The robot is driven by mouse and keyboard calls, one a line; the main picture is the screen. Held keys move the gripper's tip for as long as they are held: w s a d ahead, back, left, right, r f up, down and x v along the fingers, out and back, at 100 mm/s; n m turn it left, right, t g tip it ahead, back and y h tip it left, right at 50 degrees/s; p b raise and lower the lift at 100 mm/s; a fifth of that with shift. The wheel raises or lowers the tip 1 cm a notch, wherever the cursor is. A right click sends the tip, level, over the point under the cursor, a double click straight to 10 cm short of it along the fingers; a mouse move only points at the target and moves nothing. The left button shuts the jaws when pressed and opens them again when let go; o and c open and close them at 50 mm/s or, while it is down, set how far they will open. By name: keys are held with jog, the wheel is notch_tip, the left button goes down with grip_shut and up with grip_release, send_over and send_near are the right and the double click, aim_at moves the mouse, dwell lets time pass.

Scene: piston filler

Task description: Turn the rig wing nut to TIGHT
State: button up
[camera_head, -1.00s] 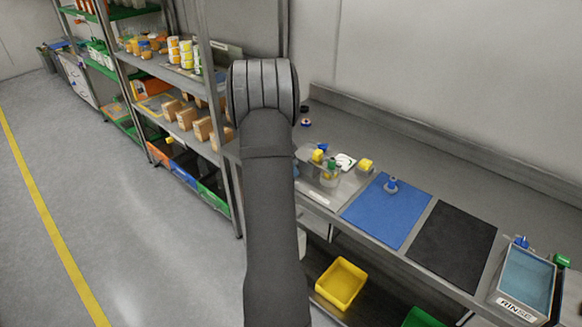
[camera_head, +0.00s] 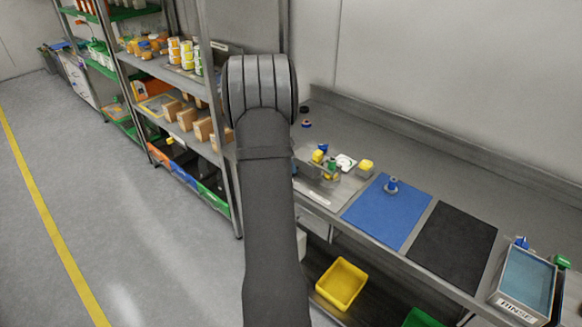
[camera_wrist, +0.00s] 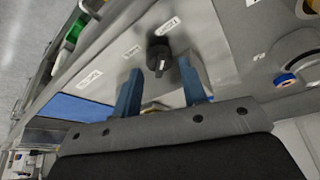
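In the wrist view a black winged knob (camera_wrist: 158,50) with a white mark stands on a grey metal plate (camera_wrist: 215,40); I take it for the rig wing nut. My gripper (camera_wrist: 160,68) has its two blue fingers apart, one on each side of the knob's lower end as seen. I cannot tell whether either finger touches it. Small white labels (camera_wrist: 168,25) lie around the knob, their words too small to read. In the head view my arm hides the gripper, and I cannot make out the knob there.
On the bench in the head view are a blue mat (camera_head: 385,220), a black mat (camera_head: 452,247) and a rinse basin (camera_head: 527,285). A yellow bin (camera_head: 341,284) is below the bench. A shelf rack (camera_head: 185,80) stands left of my arm.

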jog(key=v, duration=1.4)
jog(key=shift+a+r, duration=0.25)
jog(key=shift+r, duration=0.1)
jog(key=shift+s, duration=0.1)
jog(key=x, duration=1.7)
jog(key=shift+d+f, duration=0.2)
jog(key=shift+d, duration=0.05)
jog(key=shift+r, duration=0.15)
jog(key=shift+f, duration=0.2)
jog(key=n+t, duration=0.1)
jog(key=n, duration=0.2)
jog(key=shift+r, duration=0.1)
jog(key=n+y, duration=0.1)
jog(key=n, duration=0.2)
jog(key=n+t+y, duration=0.1)
jog(key=n, duration=0.1)
jog(key=shift+s+d+n, duration=0.1)
jog(key=shift+d+n, duration=0.05)
jog(key=shift+n, duration=0.25)
jog(key=v, duration=0.7)
jog(key=shift+s, duration=0.2)
dwell(0.4)
